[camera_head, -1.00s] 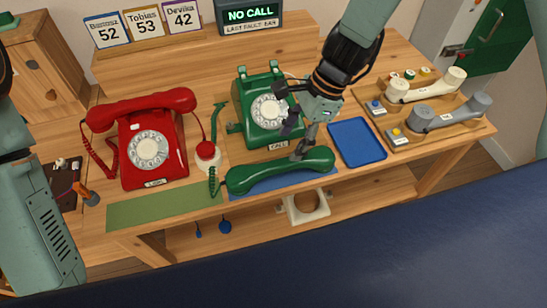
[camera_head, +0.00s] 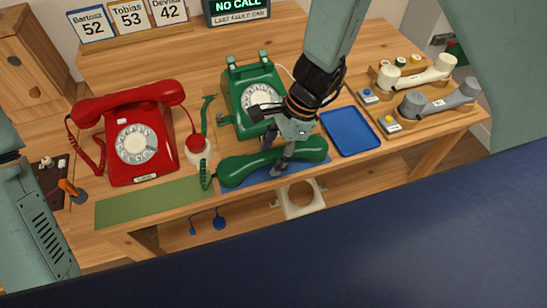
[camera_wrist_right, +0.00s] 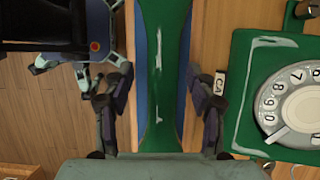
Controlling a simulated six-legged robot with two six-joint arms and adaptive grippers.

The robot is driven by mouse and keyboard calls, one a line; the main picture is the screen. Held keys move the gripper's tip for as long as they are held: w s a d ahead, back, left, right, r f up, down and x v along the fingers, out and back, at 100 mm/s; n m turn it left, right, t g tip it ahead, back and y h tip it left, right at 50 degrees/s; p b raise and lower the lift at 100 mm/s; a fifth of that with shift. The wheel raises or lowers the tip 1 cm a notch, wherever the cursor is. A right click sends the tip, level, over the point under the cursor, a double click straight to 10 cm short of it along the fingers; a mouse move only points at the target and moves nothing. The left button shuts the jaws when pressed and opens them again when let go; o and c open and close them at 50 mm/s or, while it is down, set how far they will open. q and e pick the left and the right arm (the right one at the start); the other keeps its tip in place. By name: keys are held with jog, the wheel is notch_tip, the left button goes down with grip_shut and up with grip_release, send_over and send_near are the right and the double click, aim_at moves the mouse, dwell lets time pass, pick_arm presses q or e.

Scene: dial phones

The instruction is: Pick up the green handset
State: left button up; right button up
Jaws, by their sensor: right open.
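The green handset (camera_head: 240,168) lies off its cradle on a blue mat (camera_head: 262,182) at the table's front edge. The green dial phone (camera_head: 252,95) stands behind it with its cradle empty. My right gripper (camera_head: 278,158) is over the middle of the handset. In the right wrist view the handset's grip (camera_wrist_right: 163,75) runs between the two open fingers, with a gap on each side. My left gripper is not in view; part of my left arm shows at the left edge.
A red phone (camera_head: 135,140) with its handset on stands left. A blue tray (camera_head: 350,132) lies to the right, before white and grey handsets (camera_head: 440,95) on wooden stands. A green mat (camera_head: 155,202) is bare.

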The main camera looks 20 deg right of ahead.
jog(key=shift+w+d+f, duration=0.15)
jog(key=shift+w+d, duration=0.1)
jog(key=shift+d, duration=0.05)
jog(key=c, duration=0.4)
jog(key=shift+s+a, duration=0.15)
jog(key=shift+a, duration=0.05)
jog(key=c, duration=0.4)
jog(key=shift+d, duration=0.1)
grip_shut()
